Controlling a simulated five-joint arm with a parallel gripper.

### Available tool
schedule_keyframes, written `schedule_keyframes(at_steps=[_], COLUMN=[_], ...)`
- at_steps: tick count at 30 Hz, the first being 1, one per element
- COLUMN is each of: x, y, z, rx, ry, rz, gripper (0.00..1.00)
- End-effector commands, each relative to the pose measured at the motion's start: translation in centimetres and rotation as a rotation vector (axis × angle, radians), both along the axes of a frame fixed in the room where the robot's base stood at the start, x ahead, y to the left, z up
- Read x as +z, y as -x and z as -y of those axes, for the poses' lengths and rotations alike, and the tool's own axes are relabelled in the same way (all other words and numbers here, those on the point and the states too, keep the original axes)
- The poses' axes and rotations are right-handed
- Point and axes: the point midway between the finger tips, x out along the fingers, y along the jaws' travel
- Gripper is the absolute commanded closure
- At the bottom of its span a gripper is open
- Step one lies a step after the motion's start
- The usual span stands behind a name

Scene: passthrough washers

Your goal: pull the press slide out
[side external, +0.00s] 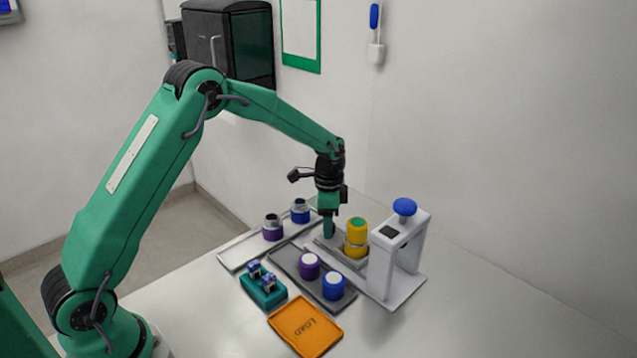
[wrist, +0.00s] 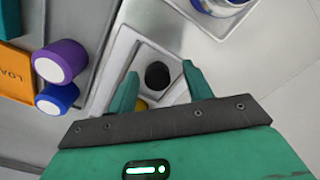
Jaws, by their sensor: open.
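The press (side external: 396,265) is a white frame with a blue knob on top, at the right of the side view. Its slide (side external: 325,243) is a grey plate reaching out to the left. A yellow cylinder (side external: 357,227) with a green top stands at the press end, a metal ring around its lower part. My gripper (side external: 329,232) points down over the slide's outer end. In the wrist view my open gripper (wrist: 160,69) has a black round knob (wrist: 157,75) between its fingers, touching neither. A bit of yellow (wrist: 140,104) shows below it, mostly hidden.
A grey tray (side external: 285,257) holds a purple cylinder (side external: 309,266) and a blue cylinder (side external: 333,286). A white tray behind holds purple (side external: 272,229) and blue (side external: 299,212) pieces. A teal block (side external: 263,290) and orange LOAD tray (side external: 306,326) lie in front. The table at right is clear.

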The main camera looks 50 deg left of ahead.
Motion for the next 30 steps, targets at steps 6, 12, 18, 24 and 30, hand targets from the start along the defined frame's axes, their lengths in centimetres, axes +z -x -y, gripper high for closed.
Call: schedule_keyframes(at_steps=[6, 12, 18, 24, 30], x=[0.6, 2.5, 5.1, 7.2, 7.8], y=[0.0, 0.0, 0.0, 0.0, 0.0], z=[0.1, 0.1, 0.0, 0.0, 0.0], rx=[-0.001, -0.001, 0.000, 0.000, 0.001], ry=[0.000, 0.000, 0.000, 0.000, 0.000], rz=[0.000, 0.003, 0.003, 0.001, 0.000], gripper=[0.50, 0.50, 0.50, 0.50, 0.50])
